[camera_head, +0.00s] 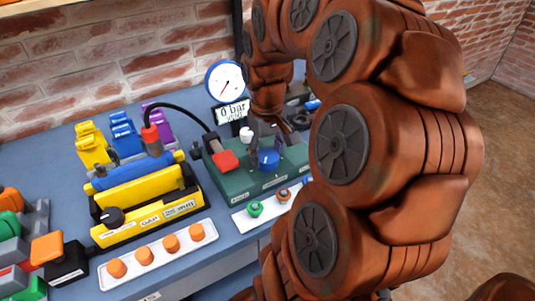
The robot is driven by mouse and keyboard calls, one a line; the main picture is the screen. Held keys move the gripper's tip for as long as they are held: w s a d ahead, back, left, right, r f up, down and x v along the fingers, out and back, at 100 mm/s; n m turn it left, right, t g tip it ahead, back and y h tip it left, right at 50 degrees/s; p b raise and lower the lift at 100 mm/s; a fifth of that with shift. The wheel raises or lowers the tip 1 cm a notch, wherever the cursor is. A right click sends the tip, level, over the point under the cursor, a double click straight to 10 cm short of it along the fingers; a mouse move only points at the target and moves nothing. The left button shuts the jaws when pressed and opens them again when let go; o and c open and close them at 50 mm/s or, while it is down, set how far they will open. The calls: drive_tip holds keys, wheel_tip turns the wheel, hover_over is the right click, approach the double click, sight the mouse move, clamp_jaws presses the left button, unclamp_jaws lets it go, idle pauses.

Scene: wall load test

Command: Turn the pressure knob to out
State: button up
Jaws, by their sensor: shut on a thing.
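A green box (232,184) stands on the blue bench and carries a blue knob (268,160), a red block (225,161) and a small white knob (246,134). My gripper (272,146) comes down from above, with its dark fingers at the blue knob, and is shut on it. The exact finger contact is small and partly hidden. A round gauge (223,80) stands behind, above a display (231,112) that reads "0 bar". Labels on the green box are too small to read, so the knob's marked position cannot be told.
A white strip with orange knobs (144,256) lies in front. A green button (254,208) is nearby. A brick wall (120,50) closes the back.

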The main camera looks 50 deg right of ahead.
sight(267, 156)
drive_tip(key=n+b, duration=0.1)
drive_tip(key=n, duration=0.3)
drive_tip(key=shift+f+n, duration=0.1)
drive_tip(key=shift+n, duration=1.8)
drive_tip(key=shift+s+n, duration=0.1)
drive_tip(key=shift+n, duration=0.2)
drive_tip(key=o, duration=1.2)
drive_tip(key=shift+r, duration=6.1)
